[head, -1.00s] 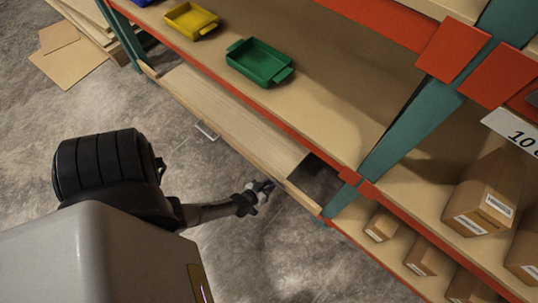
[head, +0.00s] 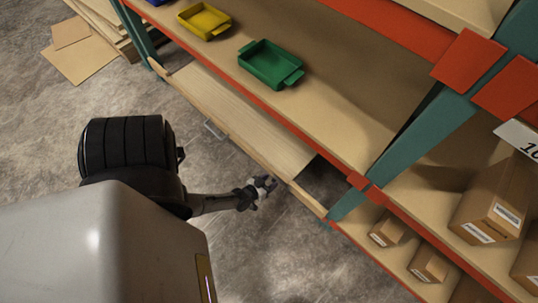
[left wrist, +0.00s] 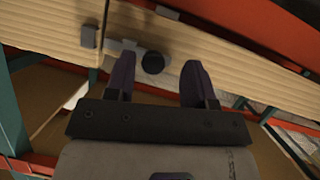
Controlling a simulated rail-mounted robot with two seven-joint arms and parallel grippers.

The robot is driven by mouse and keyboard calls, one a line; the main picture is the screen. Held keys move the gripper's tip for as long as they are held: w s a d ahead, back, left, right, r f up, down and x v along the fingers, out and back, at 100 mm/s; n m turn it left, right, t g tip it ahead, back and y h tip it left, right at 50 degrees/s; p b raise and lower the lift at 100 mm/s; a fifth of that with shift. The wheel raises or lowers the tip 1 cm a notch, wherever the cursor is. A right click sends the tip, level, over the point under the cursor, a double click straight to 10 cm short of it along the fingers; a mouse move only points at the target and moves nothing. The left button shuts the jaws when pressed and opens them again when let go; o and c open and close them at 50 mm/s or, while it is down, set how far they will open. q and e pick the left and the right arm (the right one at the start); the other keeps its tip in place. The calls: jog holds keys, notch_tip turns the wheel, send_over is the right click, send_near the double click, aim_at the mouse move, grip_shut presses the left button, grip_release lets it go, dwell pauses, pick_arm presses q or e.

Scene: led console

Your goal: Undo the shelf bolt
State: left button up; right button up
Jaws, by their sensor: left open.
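The shelf bolt shows in the left wrist view as a grey bar (left wrist: 128,46) with a round black knob (left wrist: 152,62), on a pale wooden board. A grey block (left wrist: 88,36) sits on the board left of the knob. My left gripper (left wrist: 160,76) is open and empty, its two dark fingers pointing at the board with the knob between them in the picture. I cannot tell whether they touch it. In the head view my left gripper (head: 264,187) is beside the front edge of the wooden shelf board (head: 245,118); the bolt cannot be made out there. My right gripper is out of view.
A green tray (head: 271,65) and a yellow tray (head: 204,21) stand on the shelf above. Cardboard boxes (head: 492,205) fill the right bay. A teal post (head: 412,130) stands right of the board. Floor in front is clear.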

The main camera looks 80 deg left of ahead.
pick_arm(q)
jog(key=p+v, duration=0.6)
jog(key=v, duration=0.8)
jog(key=shift+p, duration=0.35)
